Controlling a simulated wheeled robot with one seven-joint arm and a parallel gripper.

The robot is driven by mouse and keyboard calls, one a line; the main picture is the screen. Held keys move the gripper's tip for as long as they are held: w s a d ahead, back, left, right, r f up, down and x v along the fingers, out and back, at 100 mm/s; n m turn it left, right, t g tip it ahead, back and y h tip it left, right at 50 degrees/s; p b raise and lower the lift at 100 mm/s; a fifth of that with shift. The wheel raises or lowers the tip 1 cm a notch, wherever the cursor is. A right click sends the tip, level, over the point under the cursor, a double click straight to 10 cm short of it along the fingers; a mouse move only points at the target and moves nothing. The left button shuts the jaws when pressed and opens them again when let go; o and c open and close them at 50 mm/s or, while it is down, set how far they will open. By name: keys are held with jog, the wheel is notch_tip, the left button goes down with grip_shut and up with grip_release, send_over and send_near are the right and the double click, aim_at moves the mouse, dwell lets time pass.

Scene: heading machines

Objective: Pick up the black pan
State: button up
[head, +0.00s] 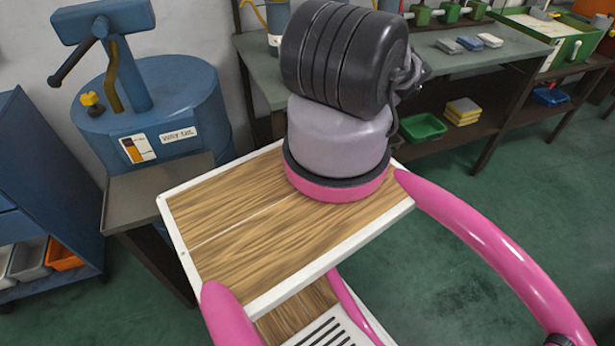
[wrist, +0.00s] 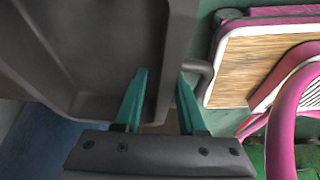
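The black pan (wrist: 85,50) fills the upper left of the wrist view, very close, with its broad dark inner face and raised rim showing. Its left and upper parts run out of view. A grey bent piece (wrist: 203,76), perhaps its handle, sticks out at its right edge. My gripper (wrist: 161,76) has two teal fingers spread apart. The left finger lies over the pan's inner side and the right finger is outside the rim, with the rim between them. I cannot tell if either finger touches it. The head view shows neither the pan nor my gripper.
A blue machine (head: 150,105) stands at the left, beside a blue cabinet (head: 40,180). A grey workbench (head: 480,68) with small blocks runs along the back wall, with a green bin (head: 422,127) on its lower shelf. Green floor (head: 520,200) is clear at the right.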

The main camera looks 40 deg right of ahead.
jog(key=shift+f, duration=0.2)
jog(key=shift+a, duration=0.1)
grip_shut()
dwell(1.2)
